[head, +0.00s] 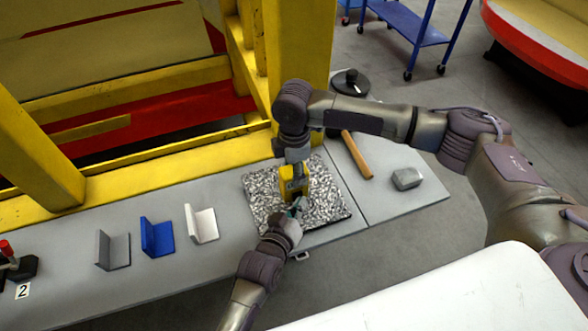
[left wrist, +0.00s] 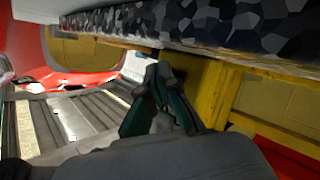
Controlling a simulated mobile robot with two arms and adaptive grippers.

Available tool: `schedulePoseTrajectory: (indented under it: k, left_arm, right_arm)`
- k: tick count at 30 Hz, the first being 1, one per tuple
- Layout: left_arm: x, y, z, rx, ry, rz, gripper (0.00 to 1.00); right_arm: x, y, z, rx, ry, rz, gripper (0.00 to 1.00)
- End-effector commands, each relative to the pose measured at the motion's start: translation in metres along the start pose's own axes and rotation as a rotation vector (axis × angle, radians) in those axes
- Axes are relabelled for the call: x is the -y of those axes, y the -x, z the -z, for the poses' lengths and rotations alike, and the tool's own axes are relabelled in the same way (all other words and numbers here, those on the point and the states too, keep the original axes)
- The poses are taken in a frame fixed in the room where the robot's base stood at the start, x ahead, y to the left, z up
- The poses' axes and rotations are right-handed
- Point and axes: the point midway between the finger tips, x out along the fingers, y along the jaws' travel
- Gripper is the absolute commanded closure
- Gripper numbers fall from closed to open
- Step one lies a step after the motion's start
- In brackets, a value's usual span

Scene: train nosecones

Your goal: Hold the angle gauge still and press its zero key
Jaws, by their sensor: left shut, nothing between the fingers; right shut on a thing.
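The angle gauge (head: 285,177), a small yellow block with a dark face, stands on the speckled granite plate (head: 334,208). My right gripper (head: 294,171) comes down from above and is shut on the gauge, covering part of it. My left gripper (head: 297,206) is shut and empty, with its tips close in front of the gauge's lower side. In the head view I cannot tell if they touch it. In the left wrist view the closed fingers (left wrist: 160,75) show below the plate's speckled edge (left wrist: 215,22). The zero key cannot be made out.
The grey bench (head: 75,232) carries grey (head: 113,251), blue (head: 157,238) and white (head: 201,223) angle blocks to the left. A wooden-handled tool (head: 357,155) and a grey block (head: 407,179) lie to the right. A yellow post (head: 300,45) rises behind the plate.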

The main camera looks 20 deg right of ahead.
Motion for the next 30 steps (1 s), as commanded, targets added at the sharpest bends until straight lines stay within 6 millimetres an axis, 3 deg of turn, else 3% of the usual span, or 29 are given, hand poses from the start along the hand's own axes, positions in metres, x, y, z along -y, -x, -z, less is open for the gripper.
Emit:
schedulePoseTrajectory:
  k: [14, 30]
  left_arm:
    - [-0.005, 0.007, -0.005, 0.000, 0.001, 0.000, 1.00]
    - [-0.031, 0.042, -0.031, 0.000, 0.002, -0.001, 1.00]
  right_arm:
    - [0.000, 0.000, 0.000, 0.000, 0.000, 0.001, 0.79]
    - [0.000, 0.000, 0.000, 0.000, 0.000, 0.000, 0.79]
